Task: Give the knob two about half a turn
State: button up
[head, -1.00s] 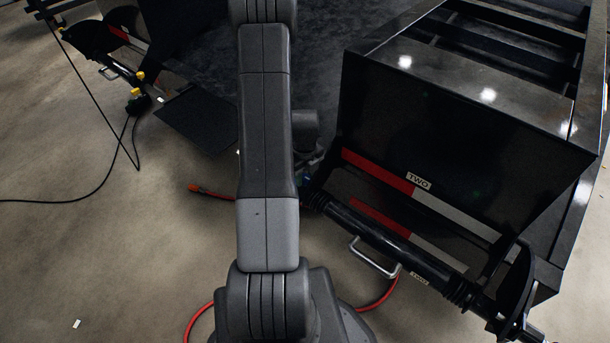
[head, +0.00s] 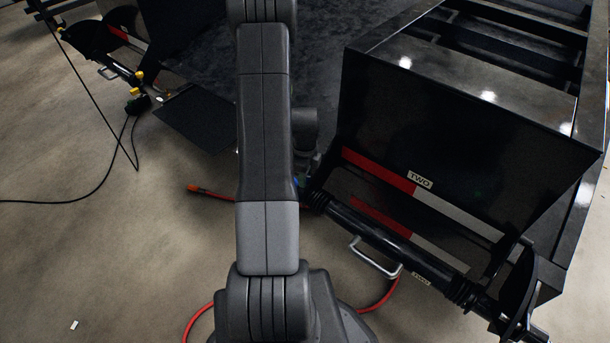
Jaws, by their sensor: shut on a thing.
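Two white labels reading TWO show in the head view: an upper label (head: 420,180) on the red and white striped bar and a lower label (head: 421,281) under the black roller bar (head: 385,238). My gripper (head: 309,175) is small and dark, partly hidden behind my arm, at the left end of the trailer frame marked TWO. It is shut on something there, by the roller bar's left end. Knob two itself cannot be made out clearly; my gripper and arm cover that spot.
The black trailer frame (head: 455,150) with its sloping plate fills the right side. A silver handle (head: 373,260) juts out below the roller. A red hose with an orange end (head: 194,188) lies on the floor. Another frame (head: 95,38) stands far left. The left floor is mostly clear.

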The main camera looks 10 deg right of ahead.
dwell(0.3)
jog(key=o, duration=0.7)
jog(key=shift+r, duration=0.1)
notch_tip(320, 180, up, 14)
jog(key=p, duration=0.2)
jog(key=shift+p, duration=0.4)
jog(key=shift+f, duration=0.2)
